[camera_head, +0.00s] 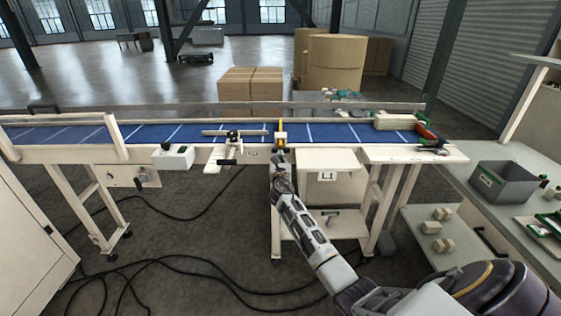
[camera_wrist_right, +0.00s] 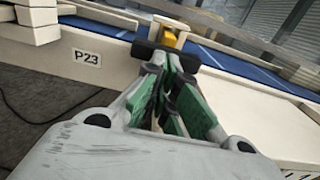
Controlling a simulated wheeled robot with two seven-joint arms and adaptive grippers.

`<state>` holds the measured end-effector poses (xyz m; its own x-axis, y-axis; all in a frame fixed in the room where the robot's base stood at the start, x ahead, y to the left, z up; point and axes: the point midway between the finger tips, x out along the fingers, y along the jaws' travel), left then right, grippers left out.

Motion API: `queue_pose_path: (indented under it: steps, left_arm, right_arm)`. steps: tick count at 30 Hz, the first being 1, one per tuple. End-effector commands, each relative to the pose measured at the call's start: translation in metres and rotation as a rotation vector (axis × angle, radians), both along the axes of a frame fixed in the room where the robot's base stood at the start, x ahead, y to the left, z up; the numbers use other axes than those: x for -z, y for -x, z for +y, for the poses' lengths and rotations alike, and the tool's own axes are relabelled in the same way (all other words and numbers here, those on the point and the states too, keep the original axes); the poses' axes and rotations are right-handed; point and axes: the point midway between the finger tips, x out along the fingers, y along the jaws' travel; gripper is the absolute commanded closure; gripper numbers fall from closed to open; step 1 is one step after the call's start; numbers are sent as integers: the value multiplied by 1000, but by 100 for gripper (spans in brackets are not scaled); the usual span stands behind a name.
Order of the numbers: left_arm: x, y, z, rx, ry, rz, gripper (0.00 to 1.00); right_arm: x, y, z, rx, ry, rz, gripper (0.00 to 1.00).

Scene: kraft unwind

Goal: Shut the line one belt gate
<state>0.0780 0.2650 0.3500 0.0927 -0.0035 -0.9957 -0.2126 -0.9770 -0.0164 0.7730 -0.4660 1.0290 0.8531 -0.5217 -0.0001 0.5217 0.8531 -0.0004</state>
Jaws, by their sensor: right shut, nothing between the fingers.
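The blue line belt (camera_head: 180,134) runs across the head view in a cream frame. A narrow yellow gate piece (camera_head: 281,130) stands at its near edge, right of centre. In the right wrist view the yellow piece (camera_wrist_right: 170,36) shows beyond the fingers, with a black crossbar (camera_wrist_right: 165,56) in front of it. My right gripper (camera_head: 279,159) is at the belt's front edge just below the yellow piece. In its wrist view the green-padded fingers (camera_wrist_right: 172,88) are shut and empty, close to the black bar; I cannot tell if they touch it. My left gripper is out of view.
Left of the gripper, a clamp-like fitting (camera_head: 232,137) and a white control box (camera_head: 173,157) sit on the belt's front rail. A P23 label (camera_wrist_right: 87,57) is on the frame. Cables (camera_head: 190,262) lie on the floor.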

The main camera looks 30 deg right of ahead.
Motion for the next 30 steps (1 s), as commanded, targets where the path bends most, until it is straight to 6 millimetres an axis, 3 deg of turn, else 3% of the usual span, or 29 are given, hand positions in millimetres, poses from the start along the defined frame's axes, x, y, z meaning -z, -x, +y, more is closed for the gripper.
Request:
queue_pose_path:
  steps: [12,30]
  left_arm:
    - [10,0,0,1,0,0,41]
    - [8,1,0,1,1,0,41]
  right_arm:
    - [0,-27,-18,1,1,-1,100]
    - [-6,-29,-22,4,2,-7,100]
